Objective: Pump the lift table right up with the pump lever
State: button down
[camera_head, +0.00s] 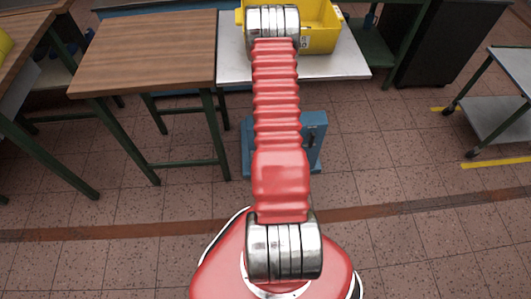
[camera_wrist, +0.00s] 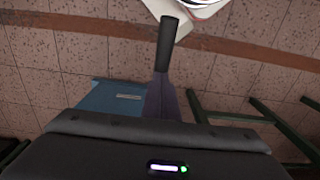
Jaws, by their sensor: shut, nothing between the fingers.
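The lift table is seen from above in the head view. It has a pale grey top (camera_head: 233,66) and a blue base (camera_head: 313,130), partly hidden behind my red arm. The blue base also shows in the wrist view (camera_wrist: 105,97). The pump lever's black grip (camera_wrist: 167,45) stands out above the middle of the wrist view. My gripper (camera_wrist: 161,98) is shut and empty, its dark tapered end in line with the grip's lower end. I cannot tell whether they touch. In the head view my arm hides gripper and lever.
A yellow crate (camera_head: 322,30) sits on the lift table's top. A wooden-topped table (camera_head: 150,50) with green legs stands close at its left. A grey trolley (camera_head: 495,115) stands at the far right. Tiled floor is clear at the front right.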

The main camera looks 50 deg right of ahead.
notch_tip(320, 180, up, 7)
jog(key=shift+w+d, duration=0.4)
jog(key=shift+f, duration=0.15)
jog(key=shift+f, duration=2.45)
jog(key=shift+r, duration=0.1)
jog(key=shift+r, duration=2.5)
